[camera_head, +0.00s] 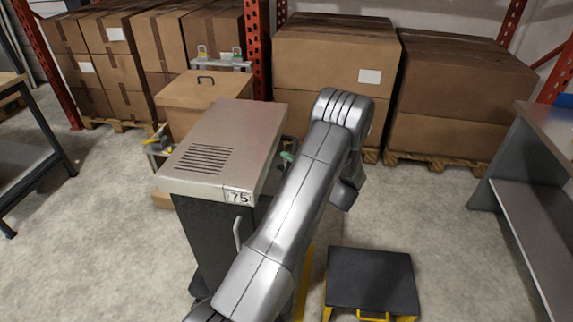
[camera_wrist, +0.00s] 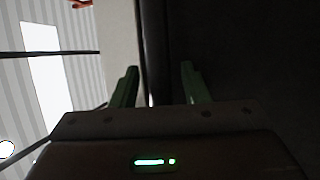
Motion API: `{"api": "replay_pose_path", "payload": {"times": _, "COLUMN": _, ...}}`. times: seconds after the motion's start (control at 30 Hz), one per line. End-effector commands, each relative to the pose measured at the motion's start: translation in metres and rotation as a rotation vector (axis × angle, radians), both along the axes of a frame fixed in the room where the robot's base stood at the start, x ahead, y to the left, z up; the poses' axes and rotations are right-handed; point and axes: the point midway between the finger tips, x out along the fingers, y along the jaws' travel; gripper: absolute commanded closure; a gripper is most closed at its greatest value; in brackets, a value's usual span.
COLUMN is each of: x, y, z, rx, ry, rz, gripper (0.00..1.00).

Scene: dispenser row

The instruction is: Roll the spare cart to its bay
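A cart (camera_head: 205,160) with a light metal top, a vented patch and a "75" label (camera_head: 238,196) stands upright at centre-left in the head view. Its dark front carries a pale upright handle (camera_head: 237,233). My arm crosses in front of its right side and hides most of my gripper. A green tip (camera_head: 287,156), seemingly a finger, shows by the cart's right side. In the wrist view my gripper (camera_wrist: 160,75) has two green fingers apart, with a dark upright edge (camera_wrist: 152,50) between them. I see no contact with either finger. I cannot tell which cart is the spare.
A black step stool (camera_head: 371,280) with yellow legs stands at the lower right. Workbenches (camera_head: 545,195) flank both sides. Stacked boxes on pallets (camera_head: 335,60) and red racking line the back. A brown box-shaped unit (camera_head: 200,92) stands behind the cart. Floor is clear at left and right.

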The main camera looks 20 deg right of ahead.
Motion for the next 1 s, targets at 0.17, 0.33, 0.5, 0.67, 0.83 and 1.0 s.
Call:
{"api": "replay_pose_path", "payload": {"times": 0.17, "x": -0.003, "y": -0.002, "z": -0.001, "rx": 0.001, "ry": -0.001, "rz": -0.001, "gripper": 0.59}}
{"api": "replay_pose_path", "payload": {"times": 0.33, "x": -0.024, "y": -0.015, "z": -0.006, "rx": 0.000, "ry": -0.001, "rz": -0.004, "gripper": 0.59}}
{"api": "replay_pose_path", "payload": {"times": 0.5, "x": -0.057, "y": -0.036, "z": -0.014, "rx": 0.000, "ry": -0.001, "rz": -0.005, "gripper": 0.59}}
{"api": "replay_pose_path", "payload": {"times": 0.67, "x": -0.087, "y": -0.053, "z": -0.020, "rx": -0.001, "ry": 0.000, "rz": -0.005, "gripper": 0.59}}
{"api": "replay_pose_path", "payload": {"times": 0.83, "x": -0.108, "y": -0.066, "z": -0.024, "rx": -0.001, "ry": 0.000, "rz": -0.003, "gripper": 0.59}}
{"api": "replay_pose_path", "payload": {"times": 1.0, "x": -0.116, "y": -0.071, "z": -0.025, "rx": -0.001, "ry": 0.000, "rz": -0.002, "gripper": 0.59}}
